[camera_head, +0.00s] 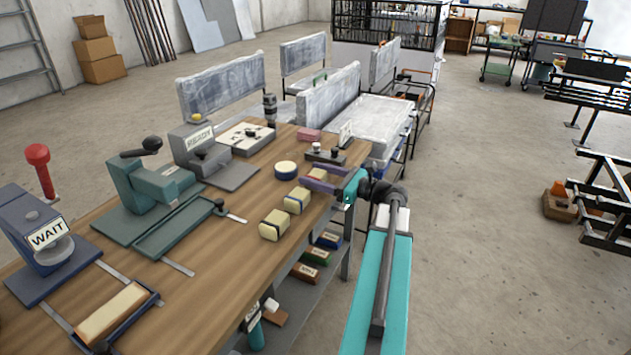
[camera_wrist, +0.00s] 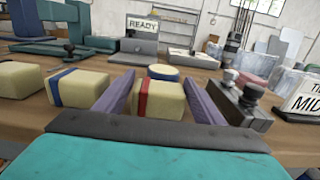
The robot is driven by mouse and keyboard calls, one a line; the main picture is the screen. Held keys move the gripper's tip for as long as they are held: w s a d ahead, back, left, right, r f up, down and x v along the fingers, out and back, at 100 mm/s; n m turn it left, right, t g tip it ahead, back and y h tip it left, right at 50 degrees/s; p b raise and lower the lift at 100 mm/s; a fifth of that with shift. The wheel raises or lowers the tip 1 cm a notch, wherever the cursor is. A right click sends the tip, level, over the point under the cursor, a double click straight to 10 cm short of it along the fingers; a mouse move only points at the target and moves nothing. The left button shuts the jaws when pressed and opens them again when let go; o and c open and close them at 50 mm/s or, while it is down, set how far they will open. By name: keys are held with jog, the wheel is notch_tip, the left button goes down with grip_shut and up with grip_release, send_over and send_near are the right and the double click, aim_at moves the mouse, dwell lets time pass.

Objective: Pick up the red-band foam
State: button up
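The red-band foam (camera_wrist: 166,98) is a cream block with a red stripe near its left side, standing on the wooden bench. My gripper (camera_wrist: 158,84) has its two purple fingers apart, one on each side of this block. The left finger is close to the block's left side; whether it touches is unclear. A gap shows between the block and the right finger. In the head view my gripper (camera_head: 318,182) is at the bench's right edge, and its fingers hide most of the red-band foam (camera_head: 318,174).
A blue-band foam (camera_wrist: 82,89) stands just left of my left finger, with another cream block (camera_wrist: 18,80) beyond it. A round cream piece (camera_wrist: 163,72) lies behind. A dark fixture with knobs (camera_wrist: 236,102) stands close to my right finger. A pink block (camera_head: 308,135) lies farther back.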

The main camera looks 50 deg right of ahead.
aim_at(316, 174)
jog(key=c, duration=0.6)
jog(key=shift+r, duration=0.15)
jog(key=shift+r+p, duration=0.5)
jog(key=shift+r, duration=4.35)
